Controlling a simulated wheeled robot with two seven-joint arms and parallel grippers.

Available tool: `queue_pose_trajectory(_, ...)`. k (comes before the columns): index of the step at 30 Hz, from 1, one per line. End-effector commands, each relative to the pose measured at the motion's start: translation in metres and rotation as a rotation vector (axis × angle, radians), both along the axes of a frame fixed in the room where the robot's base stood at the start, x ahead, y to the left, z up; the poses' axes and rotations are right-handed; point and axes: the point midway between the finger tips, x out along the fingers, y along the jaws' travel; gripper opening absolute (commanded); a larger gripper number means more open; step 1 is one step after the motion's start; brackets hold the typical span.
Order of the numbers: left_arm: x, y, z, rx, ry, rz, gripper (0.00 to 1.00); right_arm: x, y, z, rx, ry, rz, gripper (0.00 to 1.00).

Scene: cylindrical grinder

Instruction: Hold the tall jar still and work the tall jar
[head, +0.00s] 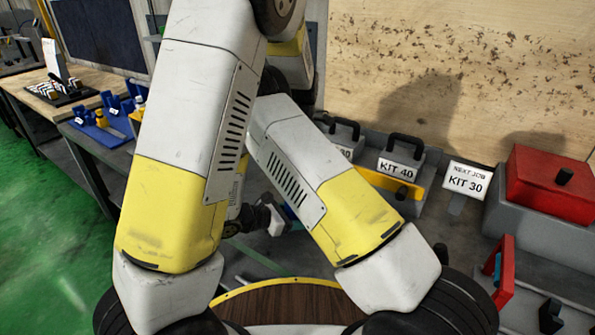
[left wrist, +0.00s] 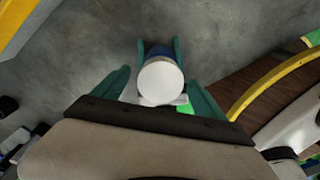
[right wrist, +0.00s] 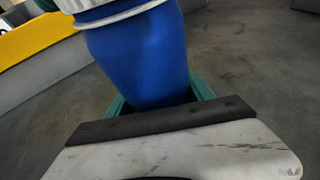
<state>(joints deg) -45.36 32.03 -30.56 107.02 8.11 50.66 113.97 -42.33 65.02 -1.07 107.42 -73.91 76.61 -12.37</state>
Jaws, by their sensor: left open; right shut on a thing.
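The tall jar has a blue body (right wrist: 145,50) and a white lid (left wrist: 160,80). My right gripper (right wrist: 160,98) is shut on the blue body, with its teal fingers on either side below the lid. My left gripper (left wrist: 158,48) is open, its teal fingers on either side of the white lid. I cannot tell whether these fingers touch it. In the head view my crossed forearms hide most of the jar and the grippers. Only small blue and white bits show between the arms.
A grey bench at the right holds a tray labelled KIT 40 (head: 399,170), a KIT 30 sign (head: 467,182), a red box (head: 552,183) and a red stand (head: 503,270). At the left is a workbench with blue fixtures (head: 105,128). A stained board stands behind.

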Motion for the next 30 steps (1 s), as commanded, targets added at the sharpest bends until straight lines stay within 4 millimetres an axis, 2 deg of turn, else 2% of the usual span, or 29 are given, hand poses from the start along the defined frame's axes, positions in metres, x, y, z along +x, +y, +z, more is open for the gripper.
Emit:
queue_pose_trajectory(7, 0.0000, 0.0001, -0.0005, 0.000, 0.000, 0.000, 0.82, 0.0002, 0.0000, 0.0005, 0.000, -0.001, 0.000, 0.00)
queue_pose_trajectory(17, 0.0002, 0.0003, -0.0002, 0.000, -0.001, 0.000, 0.17, 0.0000, -0.0001, 0.0005, 0.000, -0.001, 0.000, 0.00)
queue_pose_trajectory(18, 0.0003, 0.0003, -0.0001, 0.000, -0.001, 0.000, 0.70, 0.0000, -0.0001, 0.0005, 0.000, -0.001, 0.000, 0.00)
queue_pose_trajectory(20, 0.0003, 0.0003, -0.0001, 0.000, -0.001, 0.000, 0.82, 0.0000, -0.0001, 0.0005, 0.000, -0.001, 0.000, 0.00)
queue_pose_trajectory(21, 0.0003, 0.0003, -0.0001, 0.000, -0.001, 0.000, 0.86, 0.0000, -0.0001, 0.0005, 0.000, -0.001, 0.000, 0.00)
queue_pose_trajectory(30, 0.0002, 0.0001, 0.0012, 0.000, -0.001, 0.000, 0.86, 0.0002, -0.0001, 0.0005, 0.000, -0.001, 0.000, 0.00)
